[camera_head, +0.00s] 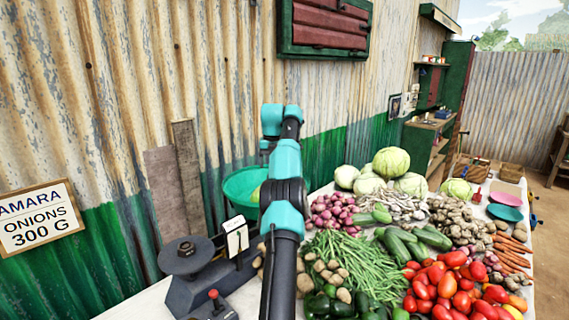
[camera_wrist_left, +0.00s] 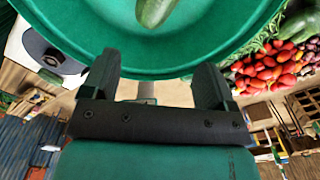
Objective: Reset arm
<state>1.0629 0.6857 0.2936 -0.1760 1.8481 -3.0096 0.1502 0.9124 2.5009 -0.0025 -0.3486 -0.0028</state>
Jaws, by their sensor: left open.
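My left arm (camera_head: 285,190) rises through the middle of the head view; its fingers are hidden there. In the left wrist view my left gripper (camera_wrist_left: 156,72) is open, with nothing between its two dark fingers but the view of the pan's rim. The green scale pan (camera_wrist_left: 80,45) lies just beyond the fingers, with part of a green cucumber-like vegetable (camera_wrist_left: 155,12) in it. I cannot tell whether the fingers touch the rim. In the head view the pan (camera_head: 238,187) is partly behind my arm. My right gripper is not in view.
The scale (camera_head: 200,285) has a dark round plate (camera_head: 187,254) and a white dial (camera_head: 236,240). Heaped beans (camera_head: 350,262), tomatoes (camera_head: 450,285), onions (camera_head: 332,212) and cabbages (camera_head: 391,164) crowd the table right of my arm. A corrugated wall (camera_head: 110,100) with an onion sign (camera_head: 38,217) stands behind.

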